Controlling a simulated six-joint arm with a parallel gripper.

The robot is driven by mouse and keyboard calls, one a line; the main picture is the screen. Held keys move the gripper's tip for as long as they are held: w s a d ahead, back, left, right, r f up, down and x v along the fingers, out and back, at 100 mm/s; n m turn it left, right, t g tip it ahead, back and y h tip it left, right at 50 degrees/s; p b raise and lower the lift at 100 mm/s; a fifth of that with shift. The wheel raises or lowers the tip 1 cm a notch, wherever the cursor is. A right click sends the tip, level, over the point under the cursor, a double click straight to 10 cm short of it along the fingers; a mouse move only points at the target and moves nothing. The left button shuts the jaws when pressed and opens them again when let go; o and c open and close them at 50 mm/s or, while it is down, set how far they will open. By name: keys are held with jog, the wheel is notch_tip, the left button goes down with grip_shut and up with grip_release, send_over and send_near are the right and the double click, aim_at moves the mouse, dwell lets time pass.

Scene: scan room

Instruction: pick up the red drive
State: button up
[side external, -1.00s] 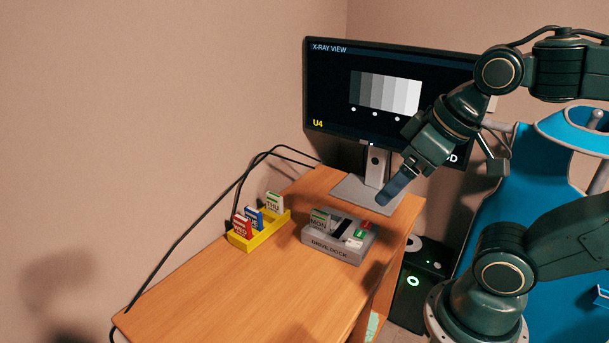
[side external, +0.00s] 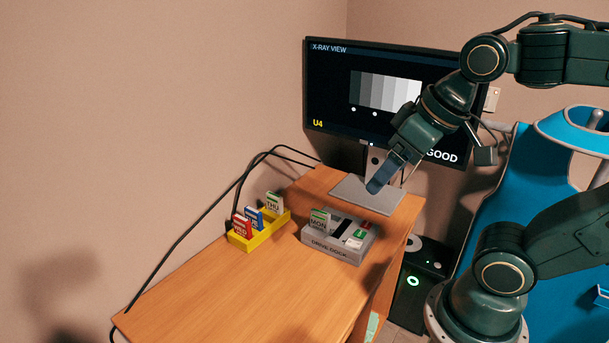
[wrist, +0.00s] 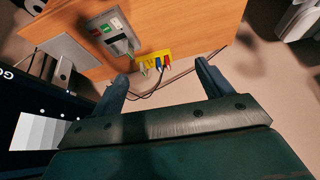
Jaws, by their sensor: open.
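The red drive (side external: 239,225), with a label reading WED, stands upright in the front slot of a yellow rack (side external: 262,236) on the wooden desk. It also shows in the wrist view (wrist: 167,62), small, in the yellow rack (wrist: 153,56). Next to it stand a blue drive (side external: 254,218) and a green-topped drive marked THU (side external: 273,203). My gripper (side external: 377,187) is open and empty, above the desk near the monitor's foot, well right of and higher than the rack. In the wrist view its fingers (wrist: 160,75) are spread apart, with the rack between and beyond them.
A grey drive dock (side external: 331,252) sits right of the rack, with a MON drive (side external: 318,221) upright in it. A monitor (side external: 350,90) stands behind. Black cables (side external: 213,215) run along the wall. The desk's near part (side external: 230,300) is clear.

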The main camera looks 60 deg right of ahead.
jog(key=w+r+m+g, duration=0.1)
jog(key=w+r+m, duration=0.25)
jog(key=w, duration=0.65)
jog(key=m+g, duration=0.4)
jog(key=m, duration=1)
send_over(241, 217)
notch_tip(241, 217, down, 19)
jog(key=shift+s, duration=0.2)
jog(key=shift+a, duration=0.1)
jog(key=shift+f, duration=4.35)
jog(key=shift+f, duration=0.1)
jog(key=shift+f, duration=2.5)
